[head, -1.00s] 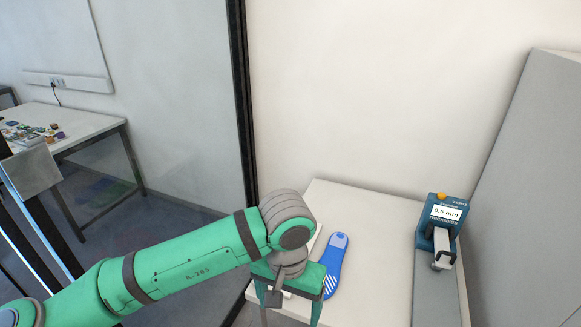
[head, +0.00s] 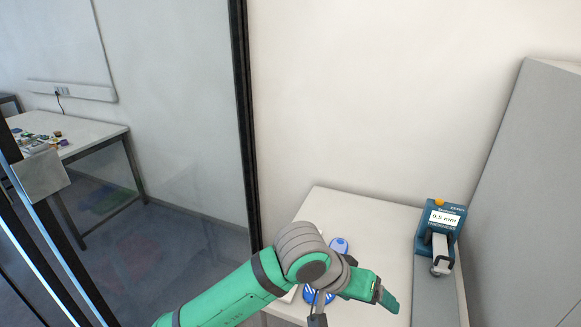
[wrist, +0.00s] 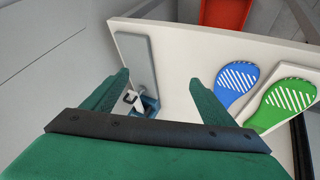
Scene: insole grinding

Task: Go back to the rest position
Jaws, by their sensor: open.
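My gripper (head: 385,296) is at the front of the white table in the head view, pointing right. In the wrist view my gripper (wrist: 158,82) has its two green fingers apart with nothing between them. A blue insole (head: 339,246) lies on the table behind my wrist, its middle hidden by my arm. The blue insole (wrist: 237,82) also shows in the wrist view, right of the fingers. A green insole (wrist: 288,98) lies beside it on a white block.
A teal thickness gauge (head: 440,240) reading 0.5 mm stands on a grey strip at the table's right side. A tall grey panel (head: 525,190) rises beyond it. A red bin (wrist: 226,13) shows past the table edge. A glass partition (head: 190,150) stands at left.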

